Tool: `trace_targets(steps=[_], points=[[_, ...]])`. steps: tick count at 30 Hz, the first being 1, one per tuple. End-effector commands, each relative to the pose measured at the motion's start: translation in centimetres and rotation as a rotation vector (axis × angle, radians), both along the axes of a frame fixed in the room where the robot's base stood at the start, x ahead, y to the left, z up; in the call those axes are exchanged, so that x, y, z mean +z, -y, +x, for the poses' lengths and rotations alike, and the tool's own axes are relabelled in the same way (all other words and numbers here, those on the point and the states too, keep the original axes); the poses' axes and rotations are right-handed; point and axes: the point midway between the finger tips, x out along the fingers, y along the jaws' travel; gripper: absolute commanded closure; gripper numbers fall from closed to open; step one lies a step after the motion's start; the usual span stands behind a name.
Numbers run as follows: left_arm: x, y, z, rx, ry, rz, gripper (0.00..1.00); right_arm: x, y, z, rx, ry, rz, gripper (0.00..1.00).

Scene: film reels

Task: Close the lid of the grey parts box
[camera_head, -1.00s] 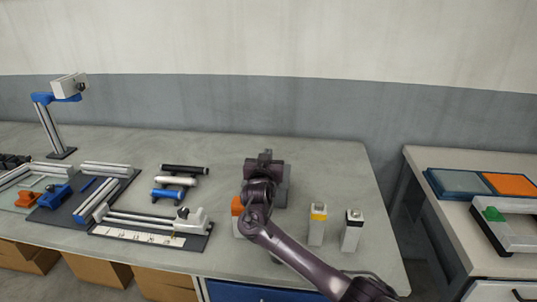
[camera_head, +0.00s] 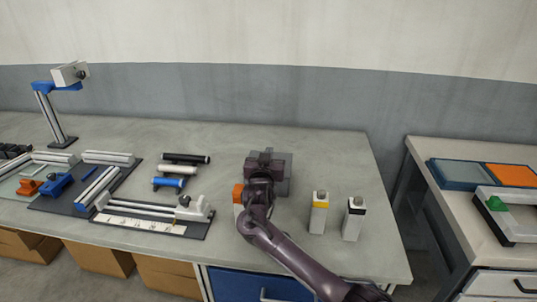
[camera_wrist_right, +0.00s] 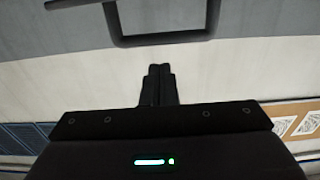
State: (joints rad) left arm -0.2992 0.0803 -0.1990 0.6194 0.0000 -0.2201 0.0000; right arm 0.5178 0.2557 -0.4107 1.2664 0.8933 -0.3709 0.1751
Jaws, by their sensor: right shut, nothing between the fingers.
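A grey box-like thing (camera_head: 286,184), which I take to be the grey parts box, stands on the bench, mostly hidden behind my right arm. Its grey upper part shows behind and to the right of the gripper. I cannot tell how far its lid is open. My right gripper (camera_head: 262,160) is in front of it in the head view; whether they touch is unclear. In the right wrist view the two dark fingers (camera_wrist_right: 157,84) are together with nothing between them. A dark loop-shaped bar (camera_wrist_right: 160,38) crosses the top of that view. My left gripper is out of view.
An orange-and-white block (camera_head: 238,194) is just left of my right arm. A yellow-banded block (camera_head: 319,212) and a black-banded block (camera_head: 353,219) stand to its right. Rollers (camera_head: 174,170) and a splicer-like board (camera_head: 150,225) lie left. The bench behind is clear.

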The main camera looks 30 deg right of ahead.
Motion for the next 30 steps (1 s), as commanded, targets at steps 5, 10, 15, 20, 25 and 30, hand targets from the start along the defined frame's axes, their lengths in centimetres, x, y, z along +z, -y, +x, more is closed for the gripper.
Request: trace_targets(steps=[5,10,15,20,25,30], points=[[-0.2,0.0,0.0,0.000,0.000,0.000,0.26,-0.1,-0.5,-0.5,0.002,0.001,0.002,1.00],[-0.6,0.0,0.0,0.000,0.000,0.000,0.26,-0.3,-2.1,-2.6,0.004,0.000,0.005,1.00],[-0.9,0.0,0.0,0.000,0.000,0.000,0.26,-0.3,-3.8,-4.8,0.003,0.000,0.003,1.00],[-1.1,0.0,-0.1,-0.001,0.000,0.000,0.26,-0.2,-4.6,-6.0,0.002,0.000,0.001,1.00],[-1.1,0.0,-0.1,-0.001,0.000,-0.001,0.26,-0.1,-4.7,-6.2,0.000,0.000,0.000,1.00],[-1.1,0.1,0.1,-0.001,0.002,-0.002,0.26,-0.2,-4.7,-6.2,0.000,0.000,0.000,1.00]])
